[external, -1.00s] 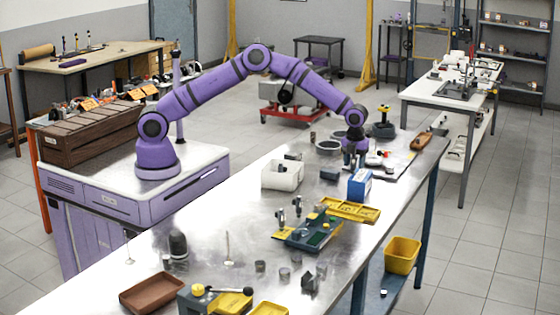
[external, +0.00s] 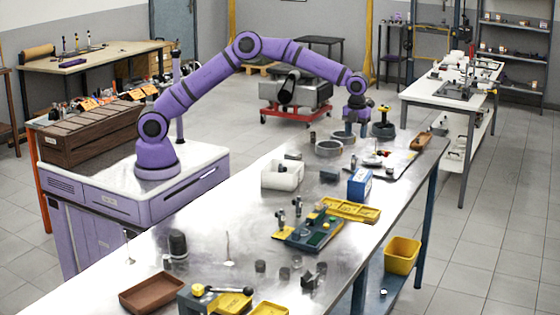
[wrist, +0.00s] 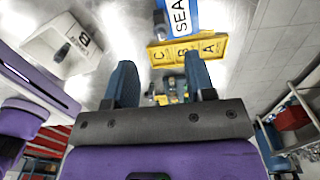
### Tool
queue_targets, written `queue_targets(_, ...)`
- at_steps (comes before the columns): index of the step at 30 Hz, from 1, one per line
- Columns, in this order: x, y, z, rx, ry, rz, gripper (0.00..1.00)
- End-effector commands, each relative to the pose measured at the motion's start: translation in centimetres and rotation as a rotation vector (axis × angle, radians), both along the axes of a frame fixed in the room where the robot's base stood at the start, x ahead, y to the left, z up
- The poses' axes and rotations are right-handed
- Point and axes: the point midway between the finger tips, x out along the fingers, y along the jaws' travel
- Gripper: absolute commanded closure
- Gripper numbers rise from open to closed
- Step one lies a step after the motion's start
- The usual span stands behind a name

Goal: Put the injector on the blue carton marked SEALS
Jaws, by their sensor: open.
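My gripper (external: 351,130) is above the far part of the bench, beyond the carton, pointing down. In the wrist view its two blue fingers (wrist: 160,88) are apart, with no held part visible between them. I cannot pick out the injector with certainty; small parts lie on the dark mat (external: 401,166) near my gripper.
A white bin (external: 281,179) and a small dark block (external: 328,175) are left of the carton. A yellow tray (external: 352,210) marked A, B, C is on its near side. Grey round dishes (external: 328,149) and a dark stand (external: 383,129) are close to my gripper.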

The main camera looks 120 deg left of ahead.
Motion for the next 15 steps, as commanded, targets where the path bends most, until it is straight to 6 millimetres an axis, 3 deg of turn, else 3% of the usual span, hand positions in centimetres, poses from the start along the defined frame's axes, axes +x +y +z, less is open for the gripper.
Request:
queue_targets(5,-0.3,-1.1,1.3,0.011,-0.006,0.016,0.50)
queue_targets(11,-2.5,-6.3,7.0,0.057,-0.037,0.125,0.50)
queue_targets(15,-5.3,-10.6,11.3,0.086,-0.072,0.238,0.50)
